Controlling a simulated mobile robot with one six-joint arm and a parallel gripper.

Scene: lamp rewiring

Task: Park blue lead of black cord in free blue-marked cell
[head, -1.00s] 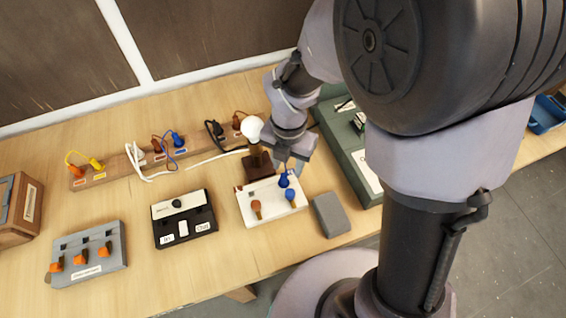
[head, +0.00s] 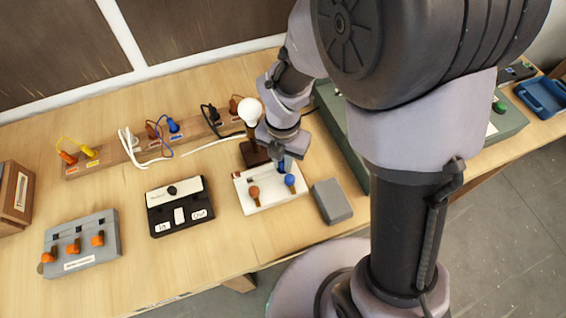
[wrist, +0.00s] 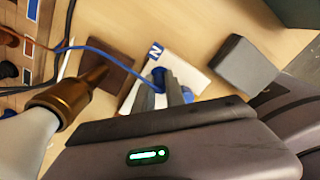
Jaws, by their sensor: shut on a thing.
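My gripper (head: 283,167) is shut on a blue lead (wrist: 158,77) at the back right of the white terminal block (head: 262,204). In the wrist view the lead's blue wire runs left from the fingers, beside the block's blue "N" mark (wrist: 154,51). I cannot tell whether the lead's tip is in the block. The black cord (head: 210,113) lies at the right part of the wooden rail (head: 110,160), with its brown lead (head: 235,104) standing in the rail. The rail's right end is partly hidden behind the lamp bulb and my arm, and I cannot make out a free blue-marked cell there.
The lamp's white bulb (head: 249,110) and dark base (head: 254,155) stand just left of my gripper. A grey block (head: 332,200) is right of the terminal block, and a green box (head: 345,140) behind it. A white cord's brown and blue leads (head: 173,125) occupy the rail's middle.

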